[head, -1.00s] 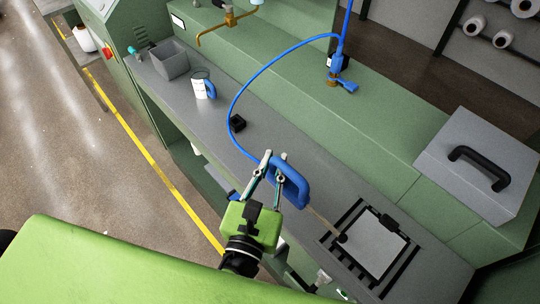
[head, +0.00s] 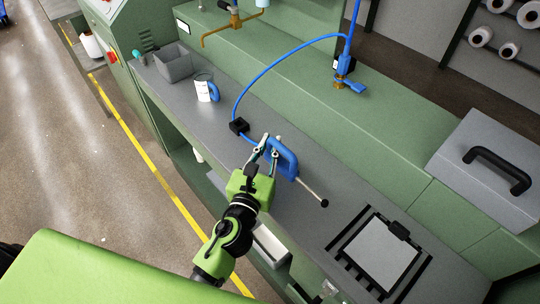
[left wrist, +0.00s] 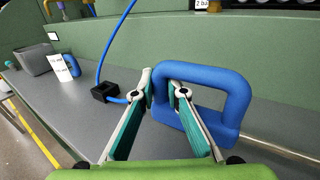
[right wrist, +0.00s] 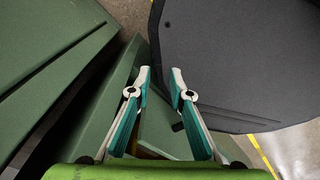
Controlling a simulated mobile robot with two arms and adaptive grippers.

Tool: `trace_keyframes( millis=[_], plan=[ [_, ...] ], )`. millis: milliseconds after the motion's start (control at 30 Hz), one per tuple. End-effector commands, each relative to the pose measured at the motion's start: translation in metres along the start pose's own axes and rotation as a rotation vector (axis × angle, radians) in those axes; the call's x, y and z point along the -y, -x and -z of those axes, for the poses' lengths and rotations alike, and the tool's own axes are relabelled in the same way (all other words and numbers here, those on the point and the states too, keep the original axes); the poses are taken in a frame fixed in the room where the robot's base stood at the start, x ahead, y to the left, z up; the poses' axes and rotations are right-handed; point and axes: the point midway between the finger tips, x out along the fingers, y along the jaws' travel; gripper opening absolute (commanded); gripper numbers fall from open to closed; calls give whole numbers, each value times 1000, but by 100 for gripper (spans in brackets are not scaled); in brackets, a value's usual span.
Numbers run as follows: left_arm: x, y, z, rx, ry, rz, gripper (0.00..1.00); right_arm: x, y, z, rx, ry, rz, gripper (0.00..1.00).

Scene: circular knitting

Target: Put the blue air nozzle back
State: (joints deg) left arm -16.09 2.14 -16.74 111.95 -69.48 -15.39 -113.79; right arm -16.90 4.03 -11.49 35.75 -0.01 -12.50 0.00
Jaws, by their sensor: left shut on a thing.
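The blue air nozzle (head: 283,160) has a loop handle and a thin metal tube with a dark tip (head: 324,203). My left gripper (head: 268,144) is shut on one side of the handle and holds the nozzle over the grey bench, its tube pointing to the lower right. The left wrist view shows the blue handle (left wrist: 238,103) between the fingers (left wrist: 163,84). A blue hose runs from a blue valve (head: 348,83) down to a small black block (head: 238,126), just left of the nozzle. My right gripper (right wrist: 159,77) is open and empty in the right wrist view.
A white cup with a blue handle (head: 204,89) and a grey bin (head: 173,64) stand farther left on the bench. A framed pad (head: 378,254) lies at right, near a grey box with a black handle (head: 489,157). Bare bench lies between nozzle and pad.

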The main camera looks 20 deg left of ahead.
Motion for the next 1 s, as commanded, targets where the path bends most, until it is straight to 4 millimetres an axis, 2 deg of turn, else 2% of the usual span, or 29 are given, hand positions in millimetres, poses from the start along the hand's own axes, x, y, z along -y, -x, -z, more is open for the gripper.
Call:
trace_keyframes(
  millis=[33,200,600,633,667,700,1000],
  plan=[
    [1,1,13,1,3,1,5,0,-14,-5,4,1,-1,19],
    [1,1,30,1,2,0,5,-3,-32,-12,13,3,-4,19],
    [1,1,31,1,1,0,5,-8,-33,-14,15,5,-10,19],
    [1,1,31,0,1,0,18,-8,-32,-14,15,5,-10,19],
    [1,1,30,0,1,0,26,-8,-32,-14,15,5,-10,19],
    [1,1,30,0,1,0,30,-8,-32,-14,15,5,-10,19],
    [1,1,30,0,1,0,30,-8,-31,-13,14,4,-10,19]
  ],
)
